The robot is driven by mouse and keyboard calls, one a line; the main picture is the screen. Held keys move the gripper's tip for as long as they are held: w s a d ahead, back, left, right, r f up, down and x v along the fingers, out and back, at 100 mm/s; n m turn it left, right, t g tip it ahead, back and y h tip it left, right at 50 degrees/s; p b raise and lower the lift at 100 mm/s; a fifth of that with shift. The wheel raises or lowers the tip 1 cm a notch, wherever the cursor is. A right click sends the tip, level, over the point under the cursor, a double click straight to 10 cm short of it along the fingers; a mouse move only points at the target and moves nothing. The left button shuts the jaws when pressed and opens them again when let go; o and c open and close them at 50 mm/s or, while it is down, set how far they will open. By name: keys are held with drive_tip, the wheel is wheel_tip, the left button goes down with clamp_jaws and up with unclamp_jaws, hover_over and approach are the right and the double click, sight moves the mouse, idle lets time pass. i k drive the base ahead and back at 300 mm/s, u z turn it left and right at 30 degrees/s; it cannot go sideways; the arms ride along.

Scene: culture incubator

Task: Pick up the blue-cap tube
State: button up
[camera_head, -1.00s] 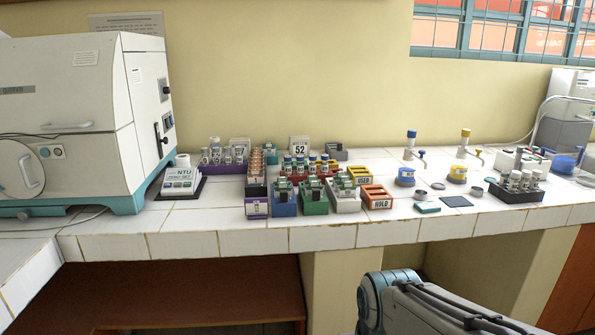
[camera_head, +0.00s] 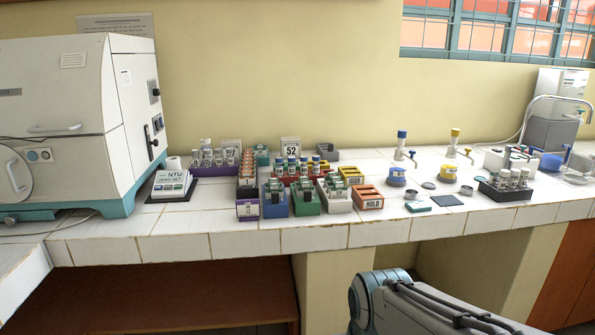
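Several small tubes with blue caps (camera_head: 291,162) stand upright in a red rack (camera_head: 291,180) in the middle of the counter. A few tubes with yellow caps (camera_head: 316,160) stand at the right of the same group. The tubes are small and crowded, and the racks in front partly hide them, so I cannot tell one particular blue-cap tube apart. My gripper is out of view. Only part of my arm shows at the bottom right, below and in front of the counter edge.
Blue, green and white racks stand in front; an orange HOLD tray (camera_head: 368,199) is at their right. A purple rack (camera_head: 214,167) and NTU box (camera_head: 173,184) stand left, beside the large incubator (camera_head: 85,125). A dark tube rack (camera_head: 505,190) is at right.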

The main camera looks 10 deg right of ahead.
sight(316, 159)
drive_tip(key=u, duration=0.3)
drive_tip(key=i, duration=0.95)
drive_tip(key=z, duration=0.25)
